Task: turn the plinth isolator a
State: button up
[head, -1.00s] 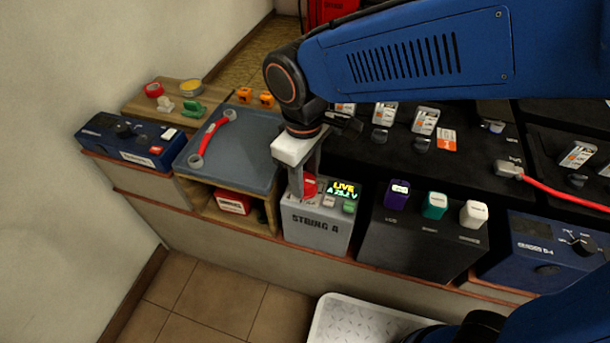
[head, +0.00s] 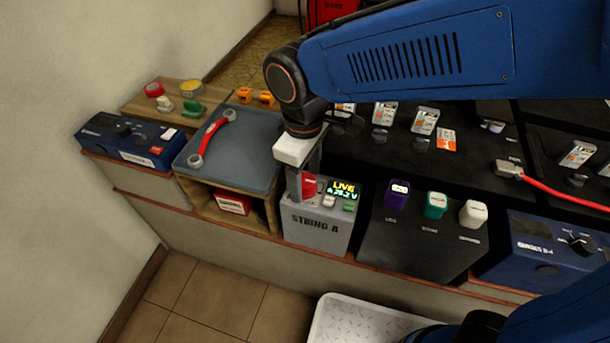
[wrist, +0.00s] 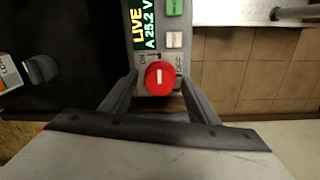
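Plinth isolator A is a red round knob (head: 309,185) with a white mark, on top of the grey STRING A box (head: 316,229). In the wrist view the knob (wrist: 160,78) sits between ON and OFF labels, its white mark upright in the picture. The box's display (head: 343,190) reads LIVE, A 25.2 V. My gripper (head: 306,184) points down over the knob. In the wrist view its two fingers stand on either side of the knob, with small gaps showing. The near finger partly hides the knob in the head view.
Grey and green buttons sit beside the display. A grey tray (head: 248,178) with a red-handled wrench (head: 212,138) lies left. A dark box with purple, teal and white caps (head: 435,205) stands close right. Black battery units (head: 400,160) lie behind; a red cable (head: 570,194) is far right.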

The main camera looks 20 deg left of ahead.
aim_at(304, 182)
notch_tip(304, 182, up, 17)
jog(key=shift+s+r, duration=0.2)
jog(key=shift+s, duration=0.05)
dwell(0.5)
dwell(0.4)
